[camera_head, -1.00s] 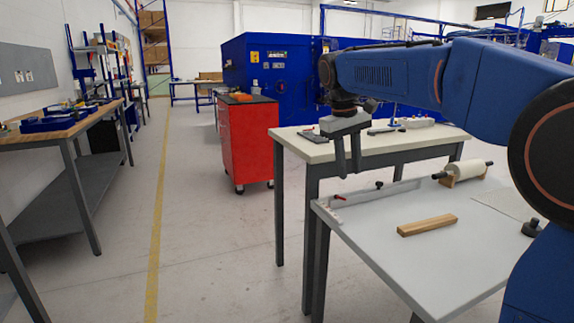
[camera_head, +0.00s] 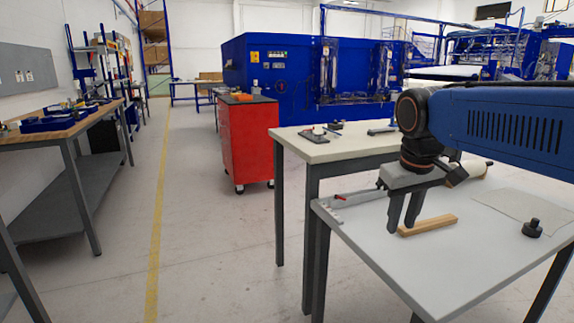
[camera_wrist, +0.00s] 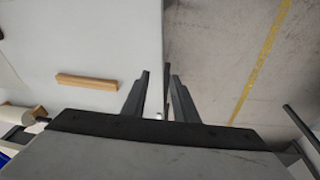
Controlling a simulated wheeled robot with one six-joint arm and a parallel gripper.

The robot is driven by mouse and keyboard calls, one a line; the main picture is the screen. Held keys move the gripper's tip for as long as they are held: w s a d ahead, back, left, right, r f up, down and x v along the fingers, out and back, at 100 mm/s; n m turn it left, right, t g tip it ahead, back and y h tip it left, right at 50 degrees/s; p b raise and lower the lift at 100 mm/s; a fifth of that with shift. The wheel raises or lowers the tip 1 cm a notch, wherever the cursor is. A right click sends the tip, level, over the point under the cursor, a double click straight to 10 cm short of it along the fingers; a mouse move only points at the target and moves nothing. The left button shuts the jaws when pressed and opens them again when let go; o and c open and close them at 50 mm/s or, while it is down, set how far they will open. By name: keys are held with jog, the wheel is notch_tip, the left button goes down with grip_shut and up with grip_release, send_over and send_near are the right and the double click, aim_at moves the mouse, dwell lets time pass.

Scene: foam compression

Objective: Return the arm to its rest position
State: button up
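My gripper (camera_head: 400,228) hangs above the light grey table (camera_head: 400,275), fingers pointing down. In the wrist view its two fingers (camera_wrist: 160,76) are apart with nothing between them. They show near the table's edge there, with the floor beyond. A wooden bar (camera_head: 431,225) lies on the table. In the head view the fingers cover its left end. In the wrist view the bar (camera_wrist: 86,81) lies clear to the left of the fingers, apart from them. My blue arm reaches in from the right.
A black knob-like piece (camera_head: 532,229) and a thin sheet (camera_head: 515,203) lie on the table's right. A pale roller (camera_head: 474,169) at the back is partly hidden by my gripper. A second workbench (camera_head: 325,150) stands behind. A red cabinet (camera_head: 248,145) stands farther back.

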jog(key=s+d+f+m+t, duration=0.2)
jog(key=s+d+f, duration=0.1)
jog(key=s+f, duration=1.2)
jog(key=shift+s+d+m+y, duration=0.3)
jog(key=shift+s, duration=0.75)
